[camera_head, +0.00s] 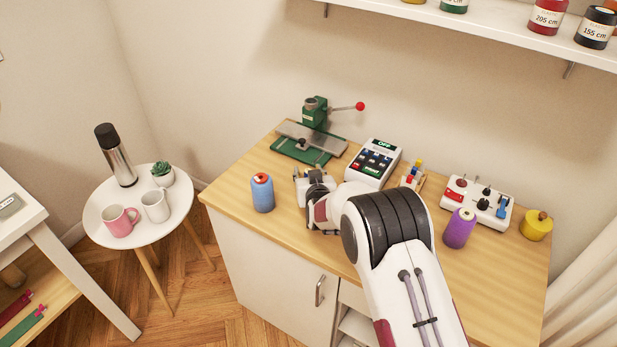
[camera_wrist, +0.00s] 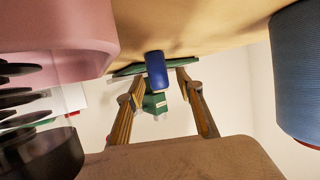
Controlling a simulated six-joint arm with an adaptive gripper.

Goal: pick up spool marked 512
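A light blue spool (camera_head: 262,194) with a red top stands at the table's front left; it fills the right edge of the wrist view (camera_wrist: 298,75). A purple spool (camera_head: 459,228) stands at the right. In the wrist view a dark blue cylinder (camera_wrist: 157,72) shows between the fingers of my gripper (camera_wrist: 161,82), with space on either side; I cannot tell how far beyond them it is. A large pink round object (camera_wrist: 60,40) is close at upper left there. No 512 marking is readable. My gripper (camera_head: 310,183) is open, low over the table, right of the light blue spool.
A green press (camera_head: 315,113) with a red-knobbed lever stands behind. A button box (camera_head: 373,162), a control panel (camera_head: 477,201) and a yellow pot (camera_head: 536,226) line the table's back and right. A shelf (camera_head: 480,22) overhangs. My arm hides the table's middle.

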